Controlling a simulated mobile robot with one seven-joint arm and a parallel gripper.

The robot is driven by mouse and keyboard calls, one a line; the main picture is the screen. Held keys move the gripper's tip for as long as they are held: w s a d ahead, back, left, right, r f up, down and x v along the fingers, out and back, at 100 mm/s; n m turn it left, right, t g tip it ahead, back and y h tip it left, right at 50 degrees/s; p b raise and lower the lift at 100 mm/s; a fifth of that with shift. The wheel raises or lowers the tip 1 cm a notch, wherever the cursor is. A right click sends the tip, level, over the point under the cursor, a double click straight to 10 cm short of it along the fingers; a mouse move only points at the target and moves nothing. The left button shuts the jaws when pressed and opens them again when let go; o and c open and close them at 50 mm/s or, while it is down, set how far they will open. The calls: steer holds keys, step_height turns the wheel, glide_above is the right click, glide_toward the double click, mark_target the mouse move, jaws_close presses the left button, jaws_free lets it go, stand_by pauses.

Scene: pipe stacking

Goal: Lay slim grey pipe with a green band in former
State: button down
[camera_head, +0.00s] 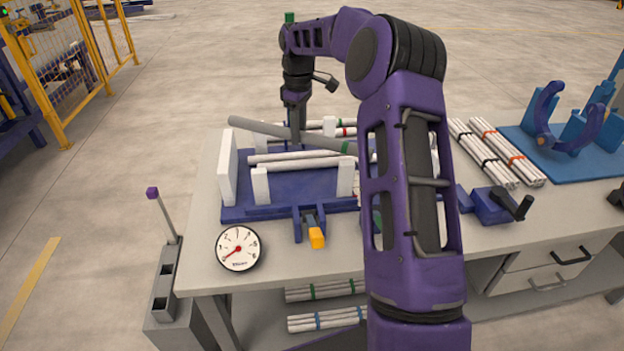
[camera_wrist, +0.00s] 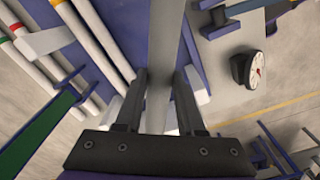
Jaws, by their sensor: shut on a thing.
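My gripper (camera_head: 296,135) is shut on a slim grey pipe (camera_head: 255,127) and holds it above the former. The pipe's green band (camera_head: 345,147) shows near its right end. The pipe slants in the head view, left end higher and farther back. The former (camera_head: 290,190) is a blue base with white uprights, and white pipes (camera_head: 300,161) lie in it. In the wrist view the grey pipe (camera_wrist: 165,50) runs between the two fingers (camera_wrist: 160,92). My arm hides the former's right side. I cannot tell whether the pipe touches the pipes below.
A dial gauge (camera_head: 239,248) and a yellow-ended handle (camera_head: 316,238) are at the bench front. Banded pipe bundles (camera_head: 485,152), a blue vise-like tool (camera_head: 495,205) and a blue cradle (camera_head: 572,130) stand to the right. More bundles (camera_head: 325,318) lie below the bench.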

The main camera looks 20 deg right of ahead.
steer(key=w+d+f+n, duration=0.2)
steer(key=w+d+n, duration=0.1)
steer(key=d+n, duration=0.1)
steer(key=n+b, duration=0.2)
glide_above(314, 181)
step_height(314, 181, down, 5)
step_height(314, 181, down, 7)
steer(key=shift+s+a+r, duration=0.1)
steer(key=shift+r, duration=0.1)
steer(key=shift+f, duration=2)
steer(key=shift+f, duration=0.2)
steer(key=c, duration=0.5)
jaws_free()
